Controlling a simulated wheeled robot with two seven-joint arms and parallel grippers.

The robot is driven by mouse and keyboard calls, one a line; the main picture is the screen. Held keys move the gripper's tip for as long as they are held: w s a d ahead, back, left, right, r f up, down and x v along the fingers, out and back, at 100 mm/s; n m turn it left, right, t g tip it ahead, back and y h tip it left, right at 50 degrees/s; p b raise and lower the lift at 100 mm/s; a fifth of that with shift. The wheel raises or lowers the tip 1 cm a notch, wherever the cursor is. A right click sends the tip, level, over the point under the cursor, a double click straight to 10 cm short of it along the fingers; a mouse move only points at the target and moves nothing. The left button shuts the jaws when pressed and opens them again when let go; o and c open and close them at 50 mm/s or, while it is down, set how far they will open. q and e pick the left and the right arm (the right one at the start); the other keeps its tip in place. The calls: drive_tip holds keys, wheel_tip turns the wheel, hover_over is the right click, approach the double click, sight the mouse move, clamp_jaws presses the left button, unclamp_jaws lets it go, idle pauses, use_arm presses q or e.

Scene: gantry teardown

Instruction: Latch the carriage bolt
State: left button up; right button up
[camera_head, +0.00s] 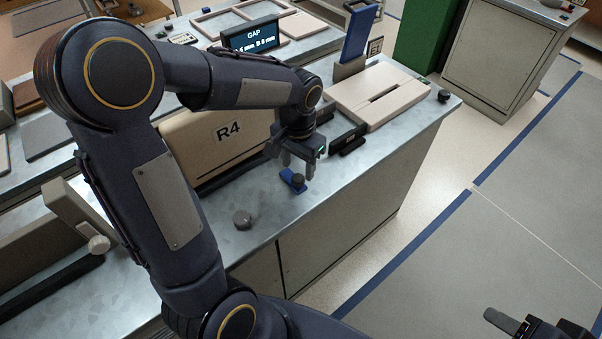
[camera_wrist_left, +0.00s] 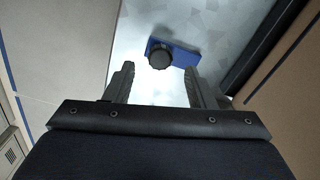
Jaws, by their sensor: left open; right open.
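A small blue piece with a dark round knob, which looks like the carriage bolt (camera_head: 289,178), lies on the metal bench top in front of the tan R4 panel (camera_head: 232,134). My left gripper (camera_head: 297,168) is over it with fingers pointing down. In the left wrist view the bolt's blue plate (camera_wrist_left: 184,56) and dark knob (camera_wrist_left: 159,57) sit ahead of and between the open fingers (camera_wrist_left: 159,72). Nothing is between the fingers' grip, and whether a finger touches the bolt I cannot tell. My right gripper (camera_head: 530,325) is open and empty at the lower right, away from the bench.
A grey round knob (camera_head: 242,219) stands on the bench near its front edge. A GAP display (camera_head: 251,36), a pale slotted block (camera_head: 377,95) and an upright blue handle (camera_head: 358,36) stand farther back. My left arm covers part of the bench.

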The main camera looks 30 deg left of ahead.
sight(298, 177)
use_arm(q)
wheel_tip(298, 177, down, 4)
drive_tip(key=shift+f, duration=0.1)
drive_tip(key=shift+a, duration=0.1)
clamp_jaws()
idle(0.4)
